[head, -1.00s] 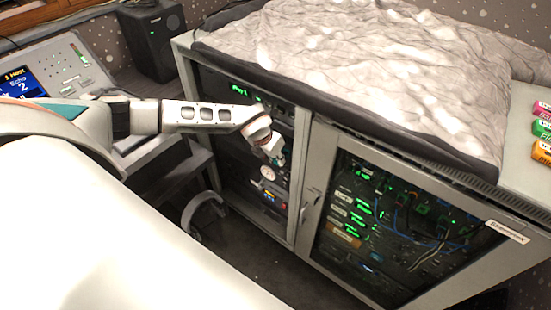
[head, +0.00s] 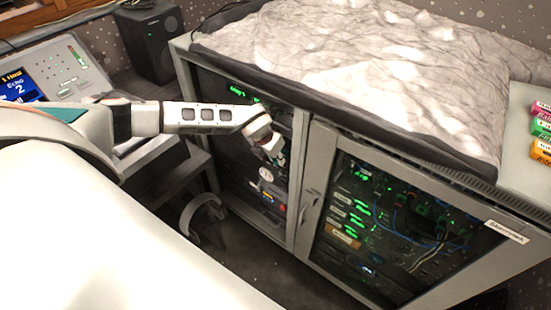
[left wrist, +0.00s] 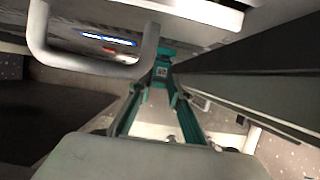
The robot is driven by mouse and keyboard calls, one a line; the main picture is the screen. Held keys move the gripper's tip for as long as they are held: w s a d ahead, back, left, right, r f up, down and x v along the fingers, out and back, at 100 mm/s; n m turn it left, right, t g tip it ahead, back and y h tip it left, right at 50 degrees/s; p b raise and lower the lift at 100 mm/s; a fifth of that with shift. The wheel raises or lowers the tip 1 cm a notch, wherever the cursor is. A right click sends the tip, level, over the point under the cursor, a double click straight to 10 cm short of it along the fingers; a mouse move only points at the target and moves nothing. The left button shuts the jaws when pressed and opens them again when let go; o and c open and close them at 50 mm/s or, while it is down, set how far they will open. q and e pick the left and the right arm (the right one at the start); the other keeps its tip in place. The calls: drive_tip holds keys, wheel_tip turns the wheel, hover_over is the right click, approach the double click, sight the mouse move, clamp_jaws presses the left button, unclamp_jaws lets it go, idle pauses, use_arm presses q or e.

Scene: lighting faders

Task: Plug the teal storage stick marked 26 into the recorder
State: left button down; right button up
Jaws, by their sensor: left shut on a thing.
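My left gripper (head: 279,158) reaches into the open left bay of the grey rack cabinet, close to the front of the equipment. In the left wrist view, its two fingers (left wrist: 160,88) are shut on the small teal storage stick (left wrist: 160,73). The stick carries a pale label whose number is too small to read. In the head view the gripper mostly hides the stick. A unit with a lit green display (head: 237,91) sits in the upper part of this bay; I cannot tell surely whether it is the recorder. My right gripper is not in view.
A rack unit with a blue-lit strip (left wrist: 108,40) and a thick handle (left wrist: 95,68) is close beside the fingers. A glass door (head: 345,255) covers the right bay. Pink, green and orange labelled blocks (head: 541,128) lie on the cabinet's right end.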

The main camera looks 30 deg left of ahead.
use_arm(q)
drive_tip(key=shift+w+r, duration=0.15)
drive_tip(key=shift+w, duration=0.2)
idle(1.0)
drive_tip(key=c, duration=1.8)
unclamp_jaws()
drive_tip(key=shift+s+r, duration=0.15)
drive_tip(key=shift+r, duration=0.2)
drive_tip(key=s+r, duration=0.1)
drive_tip(key=s, duration=0.3)
drive_tip(key=s+r, duration=0.1)
drive_tip(key=s, duration=0.4)
drive_tip(key=s+a+r, duration=0.1)
drive_tip(key=s, duration=0.3)
drive_tip(key=shift+s+r, duration=0.35)
